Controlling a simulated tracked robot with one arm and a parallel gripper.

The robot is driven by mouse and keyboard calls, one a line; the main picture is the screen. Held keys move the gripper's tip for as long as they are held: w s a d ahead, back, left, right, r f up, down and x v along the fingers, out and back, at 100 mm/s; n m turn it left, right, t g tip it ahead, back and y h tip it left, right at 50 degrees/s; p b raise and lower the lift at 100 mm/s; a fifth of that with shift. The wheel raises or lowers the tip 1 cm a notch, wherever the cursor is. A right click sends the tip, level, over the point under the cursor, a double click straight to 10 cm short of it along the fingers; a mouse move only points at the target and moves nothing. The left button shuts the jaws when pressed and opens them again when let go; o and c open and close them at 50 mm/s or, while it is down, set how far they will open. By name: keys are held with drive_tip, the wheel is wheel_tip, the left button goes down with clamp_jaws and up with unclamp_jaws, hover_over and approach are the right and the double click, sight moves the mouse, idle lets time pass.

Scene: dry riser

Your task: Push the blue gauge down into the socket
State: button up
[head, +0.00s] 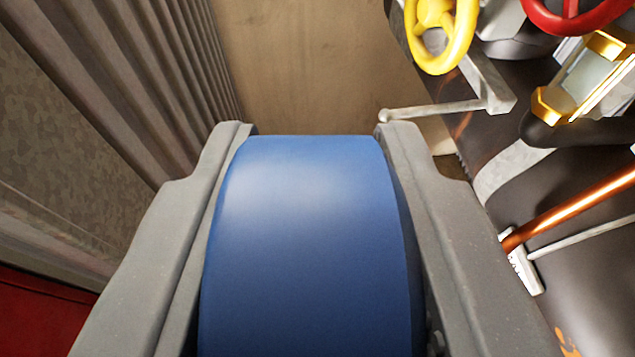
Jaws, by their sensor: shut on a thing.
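The blue gauge (308,240) fills the lower middle of the head view, close to the camera. Its smooth, rounded side faces me. My gripper (310,135) is shut on the blue gauge, with one grey finger along its left side and one along its right. The socket is not visible; I cannot tell whether the gauge hides it or whether it lies outside the view. The gauge's lower end and any contact beneath it are hidden.
At right are a yellow handwheel (436,35), a red handwheel (572,14), a brass-ended sight glass (588,78), a grey lever (440,108) and a copper pipe (575,208). A corrugated grey panel (135,75) stands at left. A plain tan surface (310,65) lies beyond the gripper.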

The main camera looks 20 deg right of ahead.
drive_tip(key=shift+f+b, duration=1.5)
drive_tip(key=shift+f, duration=0.1)
idle(1.6)
drive_tip(key=o, duration=1.1)
drive_tip(key=shift+s, duration=0.1)
drive_tip(key=b+v, duration=0.3)
drive_tip(key=v, duration=1.1)
drive_tip(key=a+n+t+y+b, duration=0.1)
drive_tip(key=a+y+b, duration=0.1)
drive_tip(key=a, duration=0.8)
drive_tip(key=s+a+r+n+y+b, duration=0.1)
drive_tip(key=a+n+b, duration=0.1)
drive_tip(key=a, duration=0.9)
drive_tip(key=a+r+n+t+y+b, duration=0.1)
drive_tip(key=a+b, duration=0.3)
drive_tip(key=a, duration=0.7)
drive_tip(key=shift+s+n+t+y+b, duration=0.3)
drive_tip(key=shift+n+y, duration=0.1)
drive_tip(key=shift+y, duration=0.4)
